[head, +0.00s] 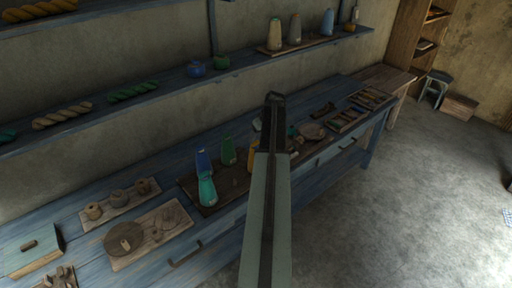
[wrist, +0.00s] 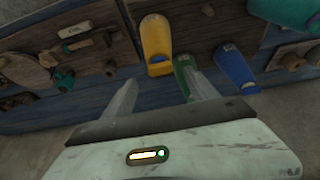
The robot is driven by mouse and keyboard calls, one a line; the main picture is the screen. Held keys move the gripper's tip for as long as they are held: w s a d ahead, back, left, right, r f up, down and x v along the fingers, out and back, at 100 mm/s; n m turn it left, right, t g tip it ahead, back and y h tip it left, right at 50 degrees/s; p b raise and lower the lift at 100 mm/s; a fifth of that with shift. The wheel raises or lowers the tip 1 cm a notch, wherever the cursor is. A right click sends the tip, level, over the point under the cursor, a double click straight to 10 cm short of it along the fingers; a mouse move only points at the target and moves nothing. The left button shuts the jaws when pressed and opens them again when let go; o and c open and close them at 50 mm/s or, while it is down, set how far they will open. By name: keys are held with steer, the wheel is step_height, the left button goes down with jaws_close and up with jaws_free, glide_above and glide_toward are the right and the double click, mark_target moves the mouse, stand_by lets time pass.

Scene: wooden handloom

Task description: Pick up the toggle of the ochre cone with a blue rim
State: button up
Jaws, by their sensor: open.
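An ochre cone (wrist: 156,38) shows in the wrist view, just beyond my fingertips and slightly left of centre. In the head view the ochre cone (head: 251,155) is mostly hidden behind my arm. My gripper (wrist: 160,77) is open and empty, its two fingers spread, the right finger overlapping a green cone (wrist: 184,66) in the picture. In the head view my gripper (head: 274,98) points away over the bench, and its fingers cannot be told apart.
A blue cone (wrist: 233,68) lies right of the green one in the wrist view. A teal cone (head: 207,189) stands on the dark board (head: 188,187). Small wooden tools and trays lie along the blue bench (head: 70,222). More cones stand on the shelf (head: 320,45).

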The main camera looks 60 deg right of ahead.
mark_target(256, 143)
steer(key=b+x, duration=0.5)
steer(key=shift+f, duration=0.2)
steer(key=shift+r, duration=0.25)
steer(key=c, duration=1.4)
steer(key=shift+p, duration=0.3)
